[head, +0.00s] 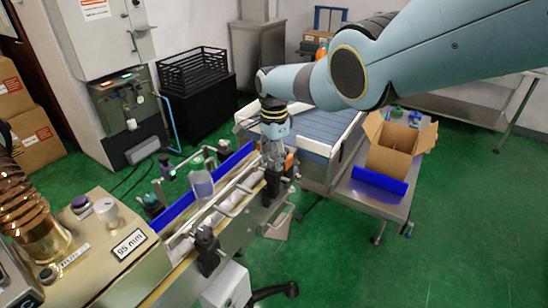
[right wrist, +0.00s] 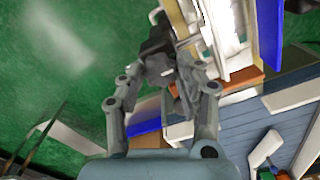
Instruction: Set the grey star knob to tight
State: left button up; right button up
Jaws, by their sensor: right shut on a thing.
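My right gripper (head: 273,168) reaches down from above to the far end of the conveyor's guide rail in the head view. It is shut on a dark grey knob (head: 269,192) on the rail's near side. In the right wrist view, the knob (right wrist: 156,50) shows between the fingertips (right wrist: 168,75), partly covered by them. Its lobes and any tight mark cannot be made out. A second, similar dark knob (head: 207,242) stands nearer on the same rail, apart from the gripper. My left gripper is not in view.
A bottle (head: 201,182) stands on the conveyor beside the blue guide (head: 224,170). A beige machine housing (head: 110,245) marked "95 mm" is at the near left. Green floor at right is clear.

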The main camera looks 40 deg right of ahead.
aim_at(274, 161)
jog(key=shift+w, duration=0.1)
dwell(0.4)
jog(key=o, duration=1.1)
jog(key=shift+o, duration=0.2)
jog(key=shift+r, duration=0.15)
notch_tip(274, 161, up, 12)
